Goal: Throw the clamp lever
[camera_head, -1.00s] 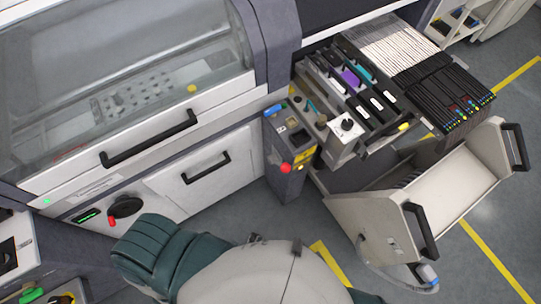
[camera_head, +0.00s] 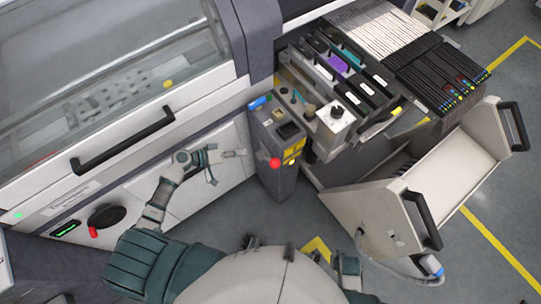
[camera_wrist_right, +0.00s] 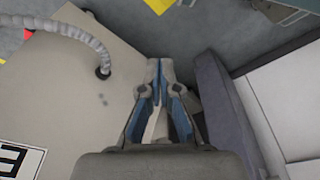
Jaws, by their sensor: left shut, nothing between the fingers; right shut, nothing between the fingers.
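A grey post (camera_head: 277,150) stands between the machine and the feeder trolley, with a red ball-shaped knob (camera_head: 275,163) on its near side. I cannot tell for sure whether this knob belongs to the clamp lever. My left gripper (camera_head: 238,154) is shut and empty, reaching right in front of the white machine panel, left of the post and apart from the red knob. My right gripper (camera_wrist_right: 159,66) is shut and empty in the right wrist view, over the floor beside a cream panel. Its fingers are not clear in the head view.
The feeder trolley (camera_head: 440,190) with black handles stands at right, with a grey hose at its base. The machine front has a handle (camera_head: 124,139) and a black rotary knob (camera_head: 106,216). A grey hose (camera_wrist_right: 65,32) shows in the right wrist view.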

